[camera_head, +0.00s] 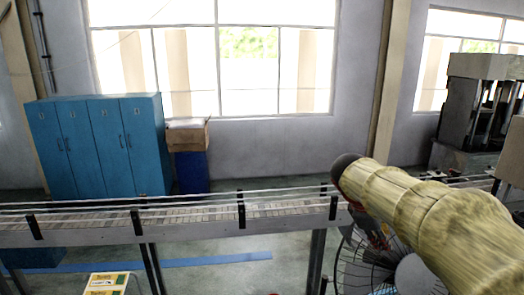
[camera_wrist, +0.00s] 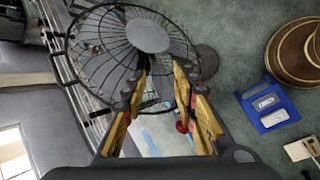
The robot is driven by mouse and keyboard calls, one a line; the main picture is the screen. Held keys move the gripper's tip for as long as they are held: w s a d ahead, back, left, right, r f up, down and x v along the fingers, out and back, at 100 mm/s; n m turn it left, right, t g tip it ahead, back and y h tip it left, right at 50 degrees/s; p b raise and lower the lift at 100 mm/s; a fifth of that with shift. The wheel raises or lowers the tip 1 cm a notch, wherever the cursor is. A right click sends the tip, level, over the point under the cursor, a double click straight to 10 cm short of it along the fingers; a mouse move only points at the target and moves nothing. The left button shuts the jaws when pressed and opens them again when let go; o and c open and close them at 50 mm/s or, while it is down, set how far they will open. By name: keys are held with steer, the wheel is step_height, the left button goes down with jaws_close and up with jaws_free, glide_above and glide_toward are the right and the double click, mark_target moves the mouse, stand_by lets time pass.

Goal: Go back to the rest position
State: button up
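My gripper (camera_wrist: 160,78) shows in the wrist view with its yellow-padded fingers spread apart. Nothing is held between them; the floor shows through the gap. A round wire-caged fan (camera_wrist: 148,36) lies beyond the fingertips in that view, and I cannot tell the distance between them. In the head view the fan (camera_head: 385,262) is partly covered by my arm at the lower right. My gripper cannot be made out clearly there.
A conveyor (camera_head: 180,222) crosses the head view. Blue lockers (camera_head: 98,148) and a carton (camera_head: 188,136) stand behind it. A yellow-white box (camera_head: 106,284) is at the bottom. The wrist view shows a blue item (camera_wrist: 269,107) and a brown round object (camera_wrist: 288,54) at right.

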steer(key=s+a+f+m+t+y+b, duration=0.1)
steer(key=s+a+f+m, duration=0.3)
steer(key=s, duration=0.5)
steer(key=s+a+f+m+y+b, duration=0.3)
steer(key=s+a+f+b, duration=0.1)
steer(key=s+f, duration=0.3)
steer(key=s+a+f+m+t+y+b, duration=0.1)
steer(key=s+a+f+m, duration=0.3)
steer(key=s, duration=0.8)
steer(key=shift+a+f+m+t+y+b, duration=0.3)
steer(key=shift+a+f+y+b, duration=0.3)
steer(key=shift+f+y+b, duration=0.2)
steer(key=shift+r, duration=0.1)
